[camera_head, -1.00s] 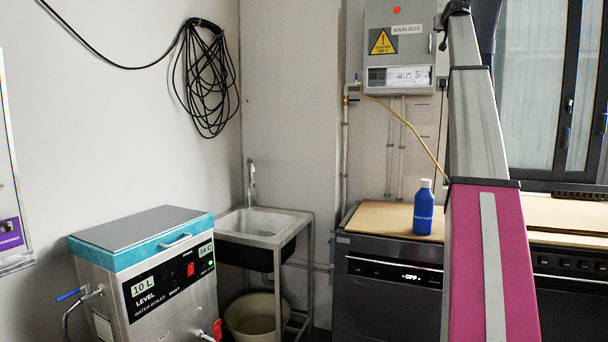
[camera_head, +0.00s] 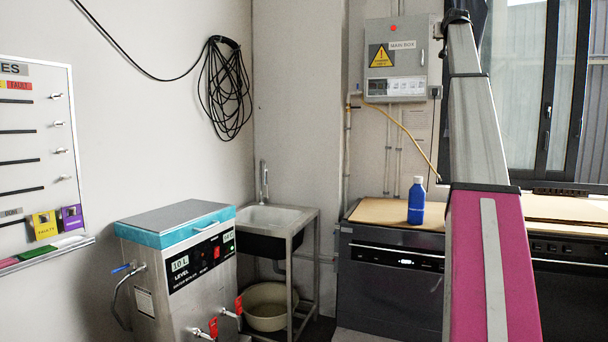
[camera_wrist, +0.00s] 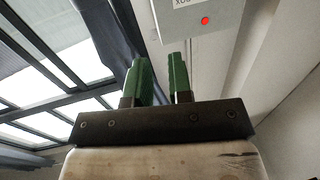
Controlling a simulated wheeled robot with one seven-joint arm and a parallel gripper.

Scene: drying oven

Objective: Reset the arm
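My arm stands at the right of the head view, its magenta and grey links rising past the top edge; the gripper is outside that view. In the wrist view my gripper (camera_wrist: 164,84) points upward, with two green fingers standing apart and nothing between them. Behind it are the window (camera_wrist: 45,80), a dark curtain (camera_wrist: 105,30) and the grey main box (camera_wrist: 203,25) with its red light.
A water boiler (camera_head: 180,265) stands at the lower left, with a sink (camera_head: 270,217) and a basin (camera_head: 268,305) beside it. A blue bottle (camera_head: 416,203) stands on the wooden counter (camera_head: 380,212) above dark appliances. A whiteboard (camera_head: 35,150) hangs at the far left.

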